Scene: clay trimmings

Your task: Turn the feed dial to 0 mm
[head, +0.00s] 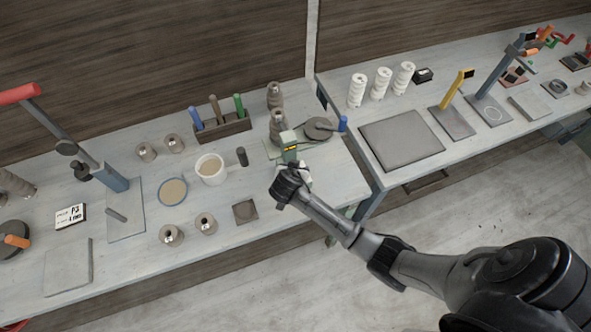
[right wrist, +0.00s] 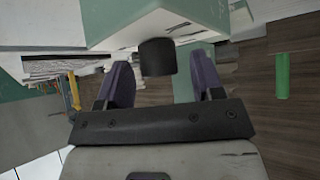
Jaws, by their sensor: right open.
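My right gripper (right wrist: 160,72) is open, one finger on each side of the knob, with visible gaps. In the head view my right gripper (head: 291,176) is right in front of the machine and hides the dial. The dial's marks and the display's reading are too small to read.
A grey disc (head: 318,127) with a blue handle (head: 343,123) sits beside the machine. Grey stacked pieces (head: 277,126) stand behind it. A cup (head: 210,169), a dark cylinder (head: 242,156) and a dark square tile (head: 245,211) lie to the left. A gap separates the two benches.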

